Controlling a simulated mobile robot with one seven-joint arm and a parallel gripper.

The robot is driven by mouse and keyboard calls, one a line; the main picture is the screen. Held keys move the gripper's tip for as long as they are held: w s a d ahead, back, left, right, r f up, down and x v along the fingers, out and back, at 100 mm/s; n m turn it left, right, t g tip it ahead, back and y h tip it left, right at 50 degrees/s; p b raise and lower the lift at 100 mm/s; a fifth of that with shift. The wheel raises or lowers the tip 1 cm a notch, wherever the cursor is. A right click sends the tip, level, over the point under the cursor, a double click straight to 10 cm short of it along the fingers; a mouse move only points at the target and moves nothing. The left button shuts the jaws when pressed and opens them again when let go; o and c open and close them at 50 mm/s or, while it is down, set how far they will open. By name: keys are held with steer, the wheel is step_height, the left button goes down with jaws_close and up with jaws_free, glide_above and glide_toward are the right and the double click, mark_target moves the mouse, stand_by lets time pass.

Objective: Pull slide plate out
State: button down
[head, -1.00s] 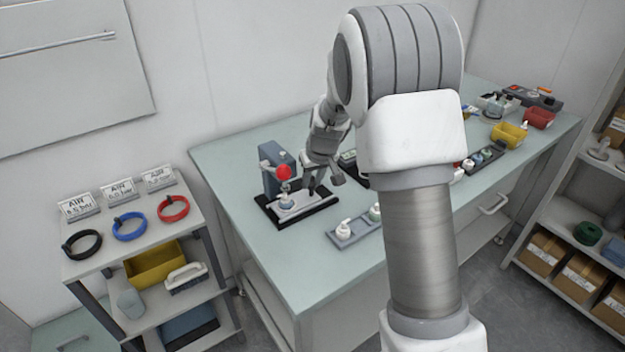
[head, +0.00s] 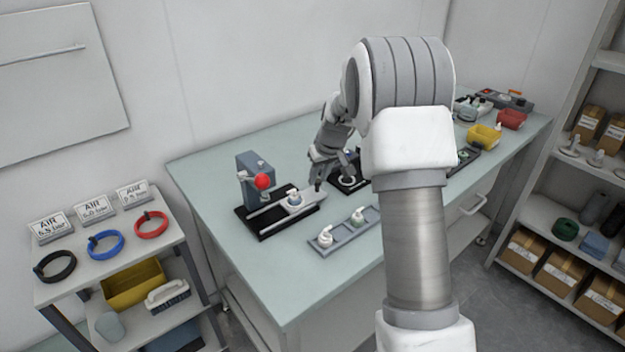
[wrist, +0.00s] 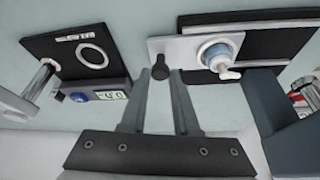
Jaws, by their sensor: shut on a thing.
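The light grey slide plate (head: 280,210) sticks out to the right of the press (head: 252,180), over its black base (head: 262,232). A white pump-top part with a blue collar (head: 294,199) stands on the plate, to the right of the red ball handle (head: 263,182). In the wrist view the slide plate (wrist: 180,50) carries a black knob (wrist: 160,66) at its end. My gripper (wrist: 157,74) has its fingertips around this knob and is shut on it. My gripper (head: 328,184) also shows at the plate's right end in the head view.
A grey tray (head: 343,240) with two pump tops lies in front. A black plate with a ring (wrist: 75,52) and a display unit (wrist: 110,95) stand close by. A side rack (head: 150,255) holds coloured rings and air signs. The table's left front area is clear.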

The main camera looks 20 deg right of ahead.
steer(key=shift+d+r, duration=0.1)
steer(key=shift+d, duration=0.15)
steer(key=c, duration=0.7)
jaws_free()
steer(key=shift+w, duration=0.1)
steer(key=shift+o, duration=0.2)
steer(key=p+v, duration=0.1)
steer(key=v, duration=1.6)
steer(key=shift+p, duration=0.4)
steer(key=shift+s+a+r, duration=0.1)
steer(key=shift+s+r, duration=0.1)
steer(key=s+a+r+p, duration=0.1)
steer(key=s+a+r, duration=0.15)
steer(key=s, duration=0.25)
steer(key=s+a+r+m+p, duration=0.1)
steer(key=s+a+r, duration=0.15)
steer(key=s, duration=0.35)
steer(key=s+a+r+p, duration=0.1)
steer(key=s+a+r, duration=0.15)
steer(key=s, duration=0.25)
steer(key=s+a+f+m+t+p, duration=0.1)
steer(key=s+a, duration=0.1)
steer(key=s, duration=1.3)
steer(key=shift+s+h+p, duration=0.2)
steer(key=shift+h+p, duration=0.15)
steer(key=shift+h, duration=0.05)
